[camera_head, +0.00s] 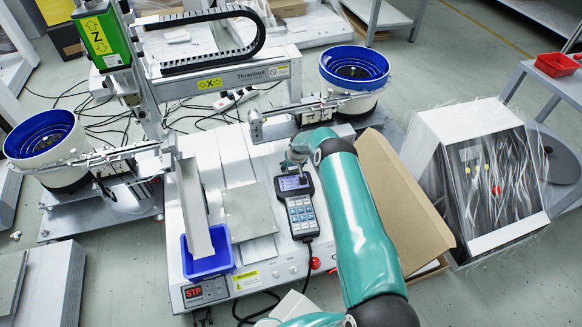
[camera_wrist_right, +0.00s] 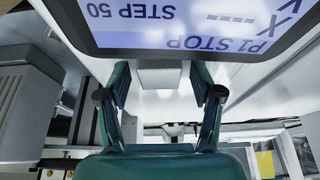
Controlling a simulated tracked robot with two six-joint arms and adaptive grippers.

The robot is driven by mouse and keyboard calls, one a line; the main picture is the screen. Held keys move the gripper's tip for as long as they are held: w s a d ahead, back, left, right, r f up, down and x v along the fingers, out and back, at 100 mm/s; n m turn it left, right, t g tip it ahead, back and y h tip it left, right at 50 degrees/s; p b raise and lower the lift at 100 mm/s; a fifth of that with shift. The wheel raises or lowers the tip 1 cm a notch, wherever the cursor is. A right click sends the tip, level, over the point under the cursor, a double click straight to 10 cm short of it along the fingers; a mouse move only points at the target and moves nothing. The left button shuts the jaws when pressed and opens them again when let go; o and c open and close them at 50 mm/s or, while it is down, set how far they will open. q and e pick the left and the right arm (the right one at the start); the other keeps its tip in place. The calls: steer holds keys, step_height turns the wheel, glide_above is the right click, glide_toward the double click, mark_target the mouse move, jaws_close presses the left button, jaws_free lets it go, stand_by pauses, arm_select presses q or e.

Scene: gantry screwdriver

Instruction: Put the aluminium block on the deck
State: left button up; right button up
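The white machine deck (camera_head: 262,255) fills the middle of the head view, with a flat grey plate (camera_head: 248,212) on it. I cannot make out the aluminium block for certain in the head view. My right gripper (camera_head: 297,152) is over the deck, just beyond the top of the handheld pendant (camera_head: 298,205), and is partly hidden by its own wrist. In the right wrist view its teal fingers (camera_wrist_right: 160,92) stand apart. A pale grey block-like piece (camera_wrist_right: 160,76) shows between the fingertips; I cannot tell whether it is the block. My left gripper is out of view.
A blue bin (camera_head: 208,262) sits at the deck's front left under a metal chute. Blue bowl feeders (camera_head: 45,135) stand on both sides, with the gantry (camera_head: 225,78) behind. An open cardboard box (camera_head: 400,205) and a wrapped cabinet (camera_head: 490,185) are at right.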

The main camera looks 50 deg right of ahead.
steer(key=shift+r, duration=0.1)
steer(key=shift+r, duration=0.2)
steer(key=p+v, duration=0.6)
steer(key=v, duration=0.5)
steer(key=s+a+y, duration=0.1)
steer(key=a, duration=0.7)
steer(key=s+a+f+n+y, duration=0.1)
steer(key=a, duration=0.7)
steer(key=s+a+f+n+y, duration=0.1)
steer(key=a+y, duration=0.1)
steer(key=a, duration=0.7)
steer(key=shift+s+a+f, duration=0.1)
steer(key=s+a+r+n+g+y, duration=0.2)
steer(key=s+a+r+g, duration=0.1)
steer(key=s+a, duration=1.6)
steer(key=shift+s+a+r, duration=0.2)
steer(key=shift+a+r, duration=0.05)
steer(key=shift+a, duration=0.05)
